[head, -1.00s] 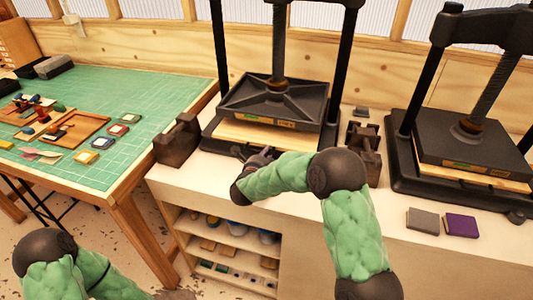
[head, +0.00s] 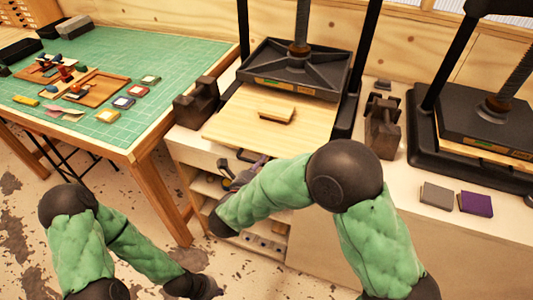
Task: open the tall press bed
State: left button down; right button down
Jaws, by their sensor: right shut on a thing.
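The tall press (head: 294,66) stands at the centre back, with its dark platen above the bed. Its pale wooden bed (head: 245,124) is slid out toward me, past the front of the press. A small flat wooden piece (head: 276,114) lies on the bed. My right gripper (head: 238,168) is at the bed's front edge, shut on what looks like the bed's handle; my forearm partly hides the grip. My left gripper (head: 200,287) hangs low at the bottom, away from the press; its fingers are not clear.
A second press (head: 485,125) stands at the right. A grey block (head: 437,197) and a purple block (head: 476,204) lie on the counter before it. Dark iron holders (head: 197,103) (head: 383,133) flank the bed. A green-topped table (head: 110,75) holds small pieces at the left.

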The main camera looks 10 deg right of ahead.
jog(key=shift+v, duration=0.8)
jog(key=shift+f, duration=0.2)
jog(key=c, duration=1.1)
grip_release()
jog(key=shift+c, duration=0.2)
jog(key=shift+s+a, duration=0.1)
jog(key=v, duration=1.1)
jog(key=shift+s+a+r, duration=0.2)
jog(key=shift+s, duration=0.1)
jog(key=shift+f, duration=0.1)
